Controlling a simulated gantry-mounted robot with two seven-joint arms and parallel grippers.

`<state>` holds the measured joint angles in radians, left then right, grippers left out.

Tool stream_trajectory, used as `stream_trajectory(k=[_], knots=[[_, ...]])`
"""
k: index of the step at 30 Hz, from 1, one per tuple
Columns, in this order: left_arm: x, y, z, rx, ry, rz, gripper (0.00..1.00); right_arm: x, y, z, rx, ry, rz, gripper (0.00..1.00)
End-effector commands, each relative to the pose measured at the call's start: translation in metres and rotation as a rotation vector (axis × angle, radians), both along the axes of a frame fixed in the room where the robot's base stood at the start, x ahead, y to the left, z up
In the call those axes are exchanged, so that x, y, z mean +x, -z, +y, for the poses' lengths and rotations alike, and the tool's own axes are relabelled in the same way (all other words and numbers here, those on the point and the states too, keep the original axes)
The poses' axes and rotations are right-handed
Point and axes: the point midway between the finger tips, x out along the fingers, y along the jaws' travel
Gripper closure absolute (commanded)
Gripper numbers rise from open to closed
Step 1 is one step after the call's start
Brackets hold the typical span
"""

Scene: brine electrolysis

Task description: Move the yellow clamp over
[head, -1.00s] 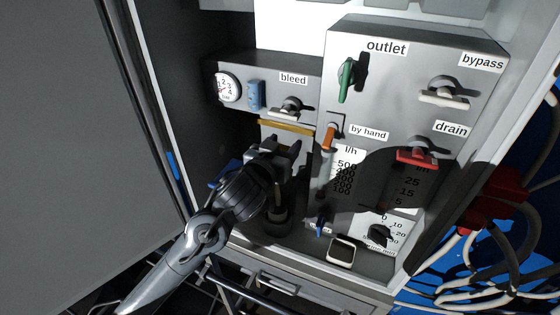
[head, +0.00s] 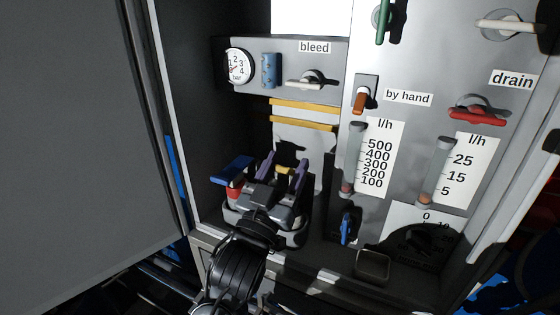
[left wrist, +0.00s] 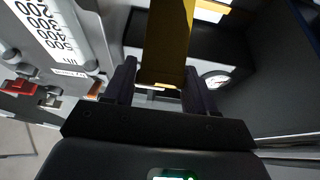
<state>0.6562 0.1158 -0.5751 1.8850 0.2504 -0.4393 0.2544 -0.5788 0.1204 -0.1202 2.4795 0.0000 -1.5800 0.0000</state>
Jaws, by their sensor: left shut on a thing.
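The yellow clamp (left wrist: 168,40) stands between the two fingers of my left gripper (left wrist: 160,88) in the left wrist view and runs up out of the picture. In the head view my left gripper (head: 284,172) is low in the cabinet, and a small yellow part of the clamp (head: 285,169) shows between its fingers. The gripper is shut on it. The lower end of the clamp is hidden by the gripper. My right gripper is not in view.
Yellow bars (head: 304,123) lie across a pale panel above the gripper. A blue handle (head: 233,169) is close on its left. A bleed valve (head: 311,81) and a gauge (head: 238,66) are above. Flow meters (head: 352,160) stand on the right. A dark door (head: 80,130) bounds the left.

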Motion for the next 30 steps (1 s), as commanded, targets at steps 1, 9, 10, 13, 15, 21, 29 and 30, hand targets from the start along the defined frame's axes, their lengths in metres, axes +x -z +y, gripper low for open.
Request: stream_trajectory(k=[1,9,10,13,15,21,29,30], knots=[[-0.002,0.007,0.001,0.000,0.000,0.006,0.99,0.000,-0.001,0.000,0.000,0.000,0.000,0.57],[-0.011,0.033,0.004,0.001,0.000,0.009,0.99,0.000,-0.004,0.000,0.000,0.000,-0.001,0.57],[-0.012,0.035,0.005,0.001,0.000,0.010,0.99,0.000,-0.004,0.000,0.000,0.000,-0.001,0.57],[-0.013,0.043,0.005,0.002,0.000,0.010,0.99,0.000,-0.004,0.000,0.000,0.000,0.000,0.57],[-0.014,0.048,0.005,0.003,-0.001,0.010,0.99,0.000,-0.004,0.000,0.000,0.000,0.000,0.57],[-0.015,0.058,0.006,0.003,-0.001,0.010,0.99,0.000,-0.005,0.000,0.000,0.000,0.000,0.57],[-0.014,0.063,0.006,0.004,-0.001,0.012,0.99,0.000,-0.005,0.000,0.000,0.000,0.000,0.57],[-0.014,0.063,0.006,0.004,-0.001,0.012,0.99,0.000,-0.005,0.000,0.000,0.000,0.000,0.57]])
